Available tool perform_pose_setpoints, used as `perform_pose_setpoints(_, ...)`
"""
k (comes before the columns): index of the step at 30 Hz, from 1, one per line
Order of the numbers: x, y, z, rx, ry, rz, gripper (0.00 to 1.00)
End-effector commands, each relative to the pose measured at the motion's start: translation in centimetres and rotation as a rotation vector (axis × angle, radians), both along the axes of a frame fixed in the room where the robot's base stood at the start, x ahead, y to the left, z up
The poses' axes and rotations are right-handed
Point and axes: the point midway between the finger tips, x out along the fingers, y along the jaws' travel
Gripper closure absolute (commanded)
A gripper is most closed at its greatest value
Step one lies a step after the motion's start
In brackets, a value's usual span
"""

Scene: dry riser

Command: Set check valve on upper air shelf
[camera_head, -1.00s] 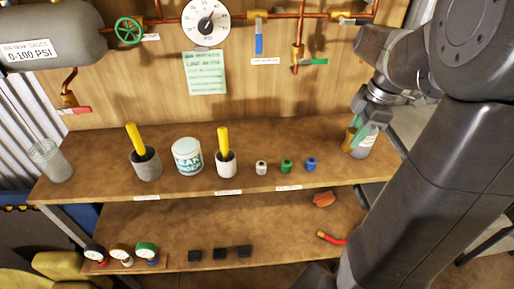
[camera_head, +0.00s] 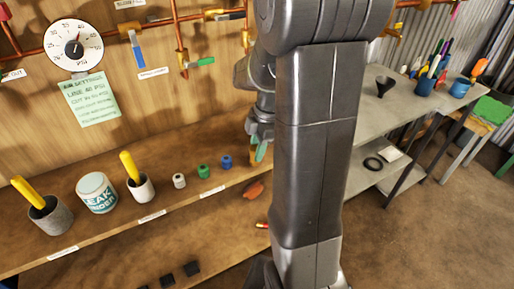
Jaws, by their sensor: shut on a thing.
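My gripper (camera_head: 260,150) is at the right end of the upper wooden shelf (camera_head: 100,222), mostly hidden behind my own arm. Its green fingertips point down. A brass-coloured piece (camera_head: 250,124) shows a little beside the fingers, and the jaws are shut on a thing. I cannot tell for certain that it is the check valve, as my arm covers most of it. A white, a green and a blue small fitting (camera_head: 226,162) stand in a row on the shelf, left of the gripper.
A white tin (camera_head: 97,193) and two cups with yellow-handled brushes (camera_head: 140,186) stand on the upper shelf. Black blocks (camera_head: 167,280) and an orange-red item (camera_head: 253,189) lie lower. A pressure gauge (camera_head: 76,46) and copper pipes are above. A grey bench (camera_head: 400,115) stands to the right; the floor there is open.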

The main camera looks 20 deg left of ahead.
Motion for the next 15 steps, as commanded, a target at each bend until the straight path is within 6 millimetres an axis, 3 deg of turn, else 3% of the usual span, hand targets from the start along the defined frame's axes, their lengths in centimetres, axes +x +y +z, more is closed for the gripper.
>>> perform_pose_setpoints(4,0.00,-0.01,-0.01,0.000,0.000,0.000,1.00)
perform_pose_setpoints(5,-0.01,-0.02,-0.02,0.000,0.000,0.000,0.70)
perform_pose_setpoints(8,-0.01,-0.02,-0.01,0.000,0.000,0.000,0.51)
perform_pose_setpoints(15,0.00,-0.01,0.02,0.000,0.000,0.000,0.51)
